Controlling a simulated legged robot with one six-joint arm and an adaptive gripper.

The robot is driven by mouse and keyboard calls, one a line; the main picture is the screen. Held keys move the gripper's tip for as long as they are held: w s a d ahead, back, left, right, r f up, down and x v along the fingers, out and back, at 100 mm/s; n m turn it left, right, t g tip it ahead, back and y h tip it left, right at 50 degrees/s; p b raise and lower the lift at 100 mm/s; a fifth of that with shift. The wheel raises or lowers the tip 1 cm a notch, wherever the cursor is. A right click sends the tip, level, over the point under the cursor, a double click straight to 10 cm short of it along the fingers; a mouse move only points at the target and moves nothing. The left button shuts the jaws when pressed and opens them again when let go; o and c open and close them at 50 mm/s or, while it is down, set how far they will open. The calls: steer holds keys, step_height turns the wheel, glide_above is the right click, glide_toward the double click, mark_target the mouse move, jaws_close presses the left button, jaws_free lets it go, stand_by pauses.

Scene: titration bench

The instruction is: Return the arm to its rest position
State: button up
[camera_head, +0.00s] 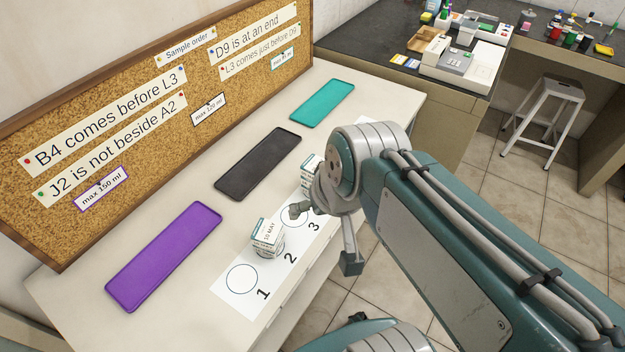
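My arm (440,245) reaches in from the lower right and bends at a large grey joint. My gripper (318,205) is by the front edge of the bench, over the numbered strip (231,303). It is partly hidden by my own links, and its finger opening does not show clearly. I see nothing held in it. A small white and teal box (268,236) stands on the strip near number 2, just left of my gripper. Another similar box (311,166) stands farther back, partly covered by my arm.
Purple (165,255), black (258,163) and teal (322,102) trays lie empty on the white bench (90,290). A corkboard (150,120) with notes stands behind them. A dark counter (375,40) with lab items and a white stool (545,110) are at the back right. Open floor lies between.

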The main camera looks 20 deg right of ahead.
steer(key=shift+s+d+r+n+t+h, duration=0.15)
steer(key=shift+s+r+n+t+h, duration=0.25)
steer(key=shift+r+n, duration=0.35)
